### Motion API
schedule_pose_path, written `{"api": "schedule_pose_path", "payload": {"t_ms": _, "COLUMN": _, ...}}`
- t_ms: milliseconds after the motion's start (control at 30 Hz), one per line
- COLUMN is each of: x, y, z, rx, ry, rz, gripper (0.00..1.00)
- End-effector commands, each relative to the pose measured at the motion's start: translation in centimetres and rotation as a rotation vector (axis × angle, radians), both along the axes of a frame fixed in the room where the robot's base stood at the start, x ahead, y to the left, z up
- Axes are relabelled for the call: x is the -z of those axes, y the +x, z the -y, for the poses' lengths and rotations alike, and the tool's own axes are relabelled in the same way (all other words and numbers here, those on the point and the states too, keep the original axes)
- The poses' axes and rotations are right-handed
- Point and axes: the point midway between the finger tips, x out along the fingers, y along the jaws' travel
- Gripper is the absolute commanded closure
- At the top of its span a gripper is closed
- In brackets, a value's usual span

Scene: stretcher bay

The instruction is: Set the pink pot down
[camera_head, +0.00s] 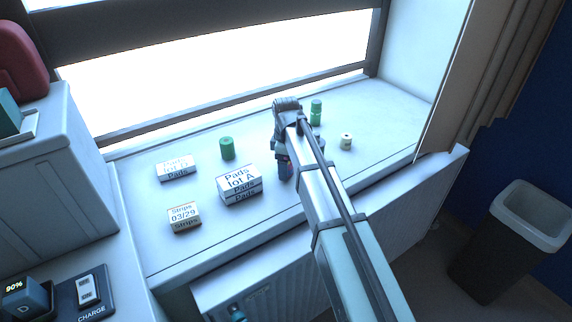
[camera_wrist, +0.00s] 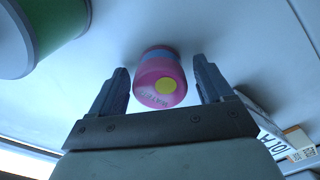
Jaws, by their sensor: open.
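The pink pot (camera_wrist: 160,88) shows in the wrist view, with a blue band, a yellow dot and some blurred lettering. It lies between the two fingers of my gripper (camera_wrist: 161,75), with a visible gap on each side. The fingers are open and do not appear to touch it. The pot seems to rest on the pale sill, but its contact with the surface is hard to see. In the head view my gripper (camera_head: 286,170) is low over the sill, right of the Pads boxes, and hides most or all of the pot.
The stacked Pads lot A boxes (camera_head: 239,184) stand close left of my gripper. A green pot (camera_head: 227,148), another green pot (camera_head: 316,108) and a small cream pot (camera_head: 346,142) stand around it. A Strips box (camera_head: 184,217) and another Pads box (camera_head: 176,167) are further left.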

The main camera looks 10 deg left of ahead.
Motion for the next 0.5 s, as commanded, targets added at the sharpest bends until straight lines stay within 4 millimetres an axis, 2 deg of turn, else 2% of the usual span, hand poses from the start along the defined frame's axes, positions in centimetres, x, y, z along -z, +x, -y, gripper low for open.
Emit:
{"api": "schedule_pose_path", "payload": {"t_ms": 267, "x": -1.0, "y": 0.1, "z": 0.0, "rx": 0.000, "ry": 0.001, "rz": 0.001, "gripper": 0.20}}
{"api": "schedule_pose_path", "payload": {"t_ms": 500, "x": -4.6, "y": 0.1, "z": -0.1, "rx": 0.000, "ry": 0.001, "rz": 0.003, "gripper": 0.20}}
